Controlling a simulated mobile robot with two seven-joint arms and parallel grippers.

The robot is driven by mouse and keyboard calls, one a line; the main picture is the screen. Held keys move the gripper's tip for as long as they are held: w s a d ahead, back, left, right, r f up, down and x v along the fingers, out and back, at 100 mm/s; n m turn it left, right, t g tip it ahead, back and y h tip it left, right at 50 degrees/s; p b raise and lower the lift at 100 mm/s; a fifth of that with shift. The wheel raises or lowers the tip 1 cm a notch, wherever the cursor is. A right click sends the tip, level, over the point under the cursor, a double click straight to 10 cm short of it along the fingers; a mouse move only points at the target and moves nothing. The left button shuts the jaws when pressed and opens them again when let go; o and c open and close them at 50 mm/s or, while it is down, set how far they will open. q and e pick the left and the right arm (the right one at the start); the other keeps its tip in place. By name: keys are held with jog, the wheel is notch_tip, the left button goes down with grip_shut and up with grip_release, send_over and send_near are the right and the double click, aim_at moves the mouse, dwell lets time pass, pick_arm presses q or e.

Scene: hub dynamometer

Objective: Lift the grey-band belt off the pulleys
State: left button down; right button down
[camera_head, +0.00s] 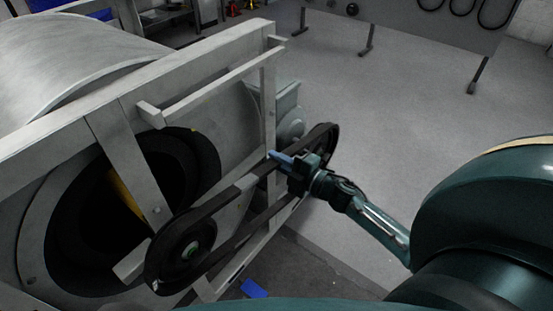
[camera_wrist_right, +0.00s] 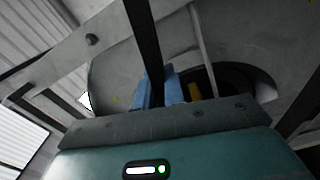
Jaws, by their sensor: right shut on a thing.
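The black belt (camera_head: 212,203) runs around a near pulley (camera_head: 190,250) at the lower left and a far pulley (camera_head: 318,142) at the upper right. A grey band (camera_head: 246,182) shows on its upper run. My right gripper (camera_head: 281,158) is at that upper run, between the grey band and the far pulley, shut on the belt. In the right wrist view the belt (camera_wrist_right: 145,40) comes down to the blue fingertips (camera_wrist_right: 160,90). The fingers partly hide it there. My left gripper is not in view.
A pale metal frame (camera_head: 200,62) with a rail and a post stands close beside the belt, around a large grey drum (camera_head: 80,55). A blue object (camera_head: 253,288) lies low near the frame. Open floor (camera_head: 390,120) is to the right. A board with hanging dark loops (camera_head: 462,5) is behind.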

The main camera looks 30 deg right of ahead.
jog(key=shift+s+d+r, duration=0.1)
jog(key=shift+s, duration=0.1)
jog(key=shift+s+d, duration=0.2)
jog(key=shift+s, duration=0.4)
jog(key=shift+s+d+p, duration=0.1)
jog(key=shift+s+p, duration=0.1)
jog(key=shift+p, duration=0.15)
jog(key=shift+s+d, duration=0.25)
jog(key=shift+s, duration=0.4)
dwell(0.4)
jog(key=p+v, duration=0.3)
jog(key=v, duration=0.7)
jog(key=shift+s+r, duration=0.25)
jog(key=shift+s, duration=0.05)
dwell(0.4)
